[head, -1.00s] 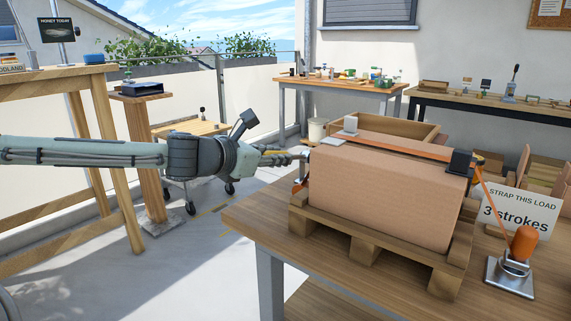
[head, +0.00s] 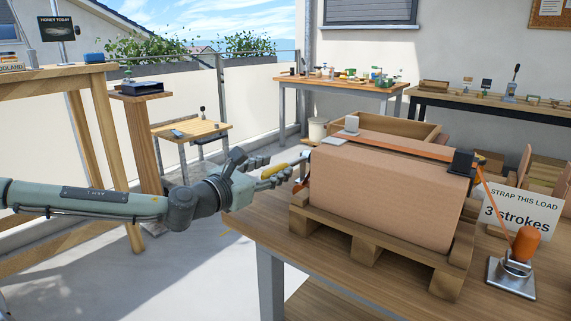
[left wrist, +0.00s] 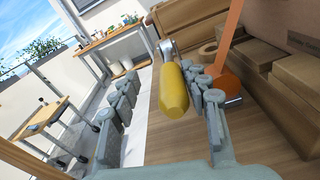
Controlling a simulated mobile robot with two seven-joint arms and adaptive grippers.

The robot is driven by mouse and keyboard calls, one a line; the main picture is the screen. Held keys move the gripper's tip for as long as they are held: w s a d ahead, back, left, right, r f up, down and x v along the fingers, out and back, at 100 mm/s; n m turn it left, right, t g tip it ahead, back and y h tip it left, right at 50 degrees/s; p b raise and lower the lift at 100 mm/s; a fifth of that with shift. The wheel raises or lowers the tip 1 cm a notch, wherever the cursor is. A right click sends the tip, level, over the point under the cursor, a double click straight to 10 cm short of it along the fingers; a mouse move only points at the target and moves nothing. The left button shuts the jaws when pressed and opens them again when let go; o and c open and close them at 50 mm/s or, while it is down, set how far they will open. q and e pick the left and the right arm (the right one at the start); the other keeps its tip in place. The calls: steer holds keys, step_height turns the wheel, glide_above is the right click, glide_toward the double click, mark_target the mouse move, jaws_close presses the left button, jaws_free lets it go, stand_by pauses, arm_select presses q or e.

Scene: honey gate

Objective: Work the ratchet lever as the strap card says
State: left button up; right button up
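The ratchet lever has a yellow grip (head: 273,171) and a metal arm (head: 300,158) at the left end of a strapped cardboard box (head: 385,195). My left gripper (head: 268,172) is around the lever's grip. In the left wrist view, the yellow grip (left wrist: 173,92) lies between the open fingers (left wrist: 166,105), close to the right finger, with a gap on the left. Contact cannot be told. An orange strap (head: 400,144) runs over the box top. The strap card (head: 518,210) reads "STRAP THIS LOAD 3 strokes". My right gripper is out of view.
The box sits on a wooden pallet (head: 365,246) on a wooden table (head: 262,224). An orange-knobbed metal fitting (head: 522,250) stands at the front right, with a strap up to the box corner. Open floor lies left of the table.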

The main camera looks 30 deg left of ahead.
arm_select(q)
steer(key=shift+s+f+b, duration=0.1)
steer(key=shift+s+b, duration=0.3)
steer(key=shift+b, duration=0.1)
steer(key=shift+s+b, duration=0.65)
steer(key=shift+s, duration=0.05)
steer(key=shift+s+r+b, duration=0.2)
steer(key=shift+s+b, duration=0.45)
steer(key=shift+s, duration=0.65)
steer(key=shift+s+r+b, duration=0.15)
steer(key=shift+s+b, duration=0.2)
steer(key=shift+s, duration=0.75)
